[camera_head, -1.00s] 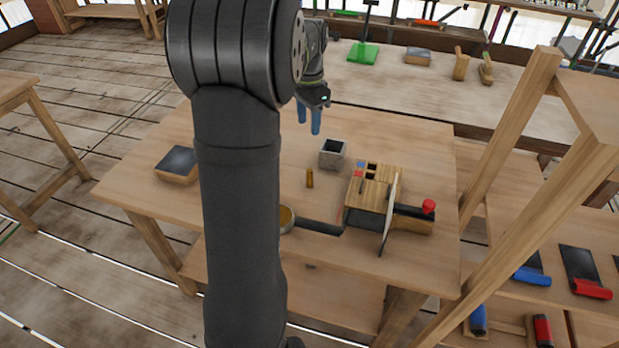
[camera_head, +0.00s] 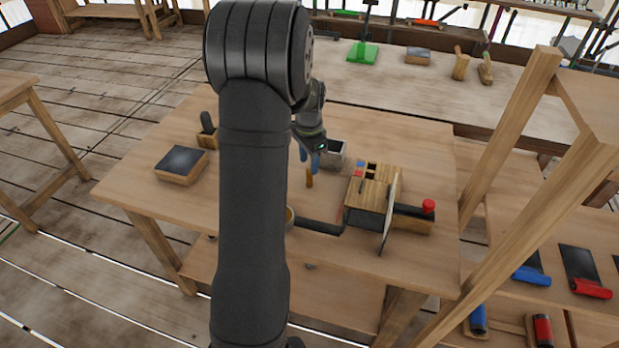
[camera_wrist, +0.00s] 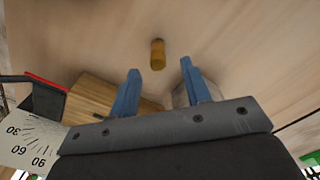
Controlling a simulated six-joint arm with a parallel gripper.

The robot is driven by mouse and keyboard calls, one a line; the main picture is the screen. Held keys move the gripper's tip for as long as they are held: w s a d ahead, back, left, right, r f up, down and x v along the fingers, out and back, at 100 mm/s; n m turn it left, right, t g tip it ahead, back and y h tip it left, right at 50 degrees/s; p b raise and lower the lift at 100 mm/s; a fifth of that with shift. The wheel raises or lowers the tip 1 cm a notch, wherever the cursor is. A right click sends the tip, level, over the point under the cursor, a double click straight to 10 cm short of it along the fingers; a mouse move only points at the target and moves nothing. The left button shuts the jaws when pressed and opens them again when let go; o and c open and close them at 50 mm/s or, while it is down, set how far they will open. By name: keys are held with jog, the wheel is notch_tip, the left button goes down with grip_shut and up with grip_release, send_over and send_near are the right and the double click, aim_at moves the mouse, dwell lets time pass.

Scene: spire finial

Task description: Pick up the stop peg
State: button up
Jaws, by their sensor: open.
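The stop peg appears to be the small ochre cylinder (camera_head: 309,181) standing on the wooden table, left of the slotted wooden block (camera_head: 368,196). In the wrist view the peg (camera_wrist: 158,54) shows beyond the fingertips, between their lines. My gripper (camera_head: 309,160) is open and empty, its blue fingers pointing down just above the peg. In the wrist view the two blue fingers of my gripper (camera_wrist: 160,68) are spread apart, and the peg is not between them. In the head view the fingers partly cover the peg's top.
A grey square cup (camera_head: 336,158) stands close behind the fingers. A dark-topped block (camera_head: 181,165) lies at the left. The table (camera_head: 140,190) is mostly clear there.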

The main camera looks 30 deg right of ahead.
aim_at(309, 169)
jog(key=shift+s+f, duration=0.15)
jog(key=shift+f, duration=1.75)
grip_shut()
jog(key=shift+r, duration=0.1)
